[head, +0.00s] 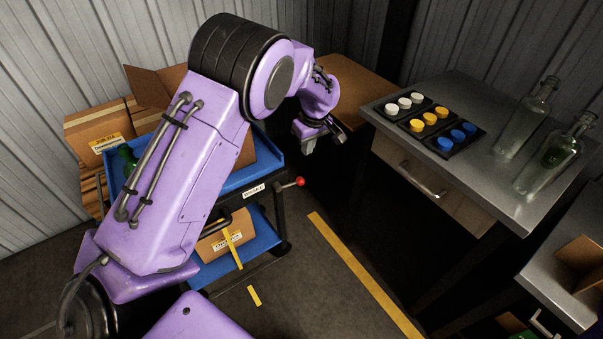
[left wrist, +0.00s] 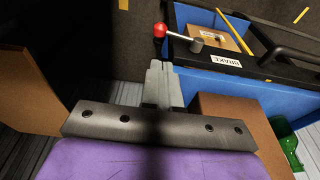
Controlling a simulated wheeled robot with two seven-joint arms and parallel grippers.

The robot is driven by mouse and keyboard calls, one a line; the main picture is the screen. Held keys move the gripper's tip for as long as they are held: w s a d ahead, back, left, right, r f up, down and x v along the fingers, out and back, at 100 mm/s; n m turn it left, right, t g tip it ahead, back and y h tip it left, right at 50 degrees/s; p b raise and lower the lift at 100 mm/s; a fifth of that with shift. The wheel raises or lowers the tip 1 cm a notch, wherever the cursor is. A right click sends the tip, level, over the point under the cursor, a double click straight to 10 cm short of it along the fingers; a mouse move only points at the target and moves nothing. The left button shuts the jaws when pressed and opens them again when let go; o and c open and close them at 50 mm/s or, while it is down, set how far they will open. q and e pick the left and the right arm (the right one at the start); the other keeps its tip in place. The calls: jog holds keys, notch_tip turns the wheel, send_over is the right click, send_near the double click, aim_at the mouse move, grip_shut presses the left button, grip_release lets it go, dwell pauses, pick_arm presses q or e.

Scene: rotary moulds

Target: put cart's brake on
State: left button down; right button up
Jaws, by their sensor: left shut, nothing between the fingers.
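The cart (head: 275,155) has blue trays and a black frame, and stands at the left of the head view, partly hidden behind my left arm. Its brake lever has a red knob (head: 300,181) and sticks out to the right from the cart's corner, beside a white label (head: 254,190). In the left wrist view the red knob (left wrist: 160,29) shows just beyond my fingertips, and the label (left wrist: 225,60) reads BRAKE. My left gripper (head: 309,146) is shut and empty, above the lever and apart from it in the head view. My right gripper is not in view.
A metal table (head: 480,105) at the right holds white, yellow and blue round pieces and two glass bottles (head: 528,115). Cardboard boxes (head: 100,130) stand behind the cart. A yellow floor line (head: 362,272) runs between cart and table, with clear floor beside it.

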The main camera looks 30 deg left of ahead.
aim_at(300, 180)
pick_arm(q)
jog(key=shift+f, duration=0.15)
jog(key=f, duration=0.4)
jog(key=a+f, duration=0.1)
jog(key=f, duration=0.4)
jog(key=a+f, duration=0.1)
jog(key=f, duration=0.3)
jog(key=shift+w+a+f+p, duration=0.25)
jog(key=shift+w+f+p, duration=0.1)
jog(key=shift+w, duration=0.05)
